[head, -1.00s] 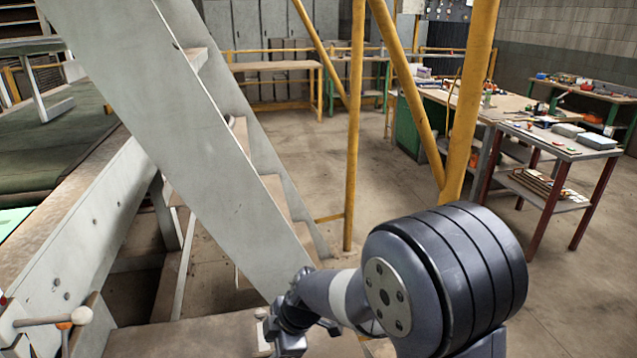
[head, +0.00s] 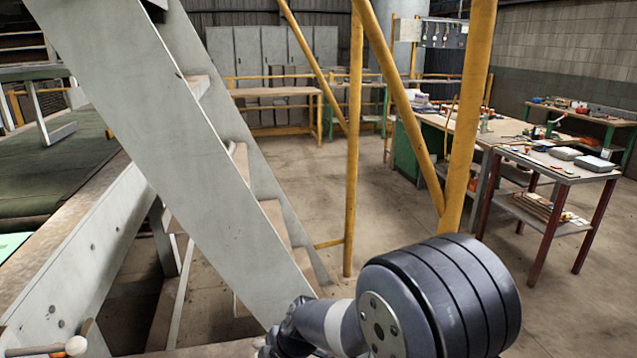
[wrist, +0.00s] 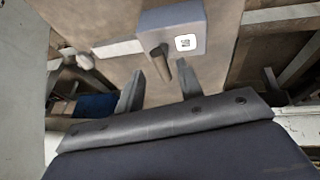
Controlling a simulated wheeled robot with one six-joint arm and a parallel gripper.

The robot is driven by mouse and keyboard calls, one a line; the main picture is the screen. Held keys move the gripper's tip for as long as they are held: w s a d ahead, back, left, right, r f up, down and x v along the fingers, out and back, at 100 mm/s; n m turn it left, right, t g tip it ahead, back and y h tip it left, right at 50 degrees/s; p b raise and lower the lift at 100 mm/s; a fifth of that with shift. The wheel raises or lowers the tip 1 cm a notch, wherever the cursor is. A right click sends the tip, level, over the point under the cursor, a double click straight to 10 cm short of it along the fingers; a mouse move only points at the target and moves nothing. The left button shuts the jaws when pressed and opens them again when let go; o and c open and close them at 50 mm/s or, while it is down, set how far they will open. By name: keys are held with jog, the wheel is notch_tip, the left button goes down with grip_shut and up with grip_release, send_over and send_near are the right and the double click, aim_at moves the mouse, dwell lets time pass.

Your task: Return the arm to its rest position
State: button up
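My arm (head: 428,300) shows at the bottom right of the head view, with its lower links running left and down to the picture's bottom edge. My gripper there is cut off or hidden. In the wrist view my gripper (wrist: 160,82) has its two fingers apart, with nothing held between them. A grey box (wrist: 172,32) with a white code label lies just beyond the fingers. A brown peg (wrist: 160,64) on the box points toward the gap between the fingertips, with space visible on both sides of it.
A grey steel stair stringer (head: 170,140) slants close to my arm. Yellow posts (head: 355,140) stand behind the arm. A small table (head: 560,165) and a workbench (head: 440,110) stand at right. A wooden-ended handle (head: 72,347) is at bottom left. Open floor (head: 410,205) lies between.

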jog(key=shift+d+f, duration=0.15)
jog(key=shift+f, duration=0.25)
jog(key=w+v, duration=0.1)
jog(key=v, duration=1)
jog(key=x, duration=0.7)
jog(key=s+x, duration=0.1)
jog(key=x, duration=0.3)
jog(key=shift+f, duration=0.3)
notch_tip(320, 180, up, 11)
jog(key=w+d+r+m+t+h+p, duration=0.1)
jog(key=w+d+r+m+h+p, duration=0.1)
jog(key=d+m, duration=0.4)
jog(key=w+d+r+m+t+h+p, duration=0.1)
jog(key=w+d+m+p, duration=0.4)
jog(key=d, duration=1)
jog(key=w+d+r+m+t+h+p, duration=0.1)
jog(key=w+d+r+m+h+p, duration=0.2)
jog(key=d+m, duration=0.4)
jog(key=w+d+r+p, duration=0.1)
jog(key=d+r+p, duration=0.1)
jog(key=d, duration=0.2)
jog(key=shift+r+t+p, duration=0.3)
jog(key=shift+t, duration=0.1)
jog(key=shift+a, duration=0.1)
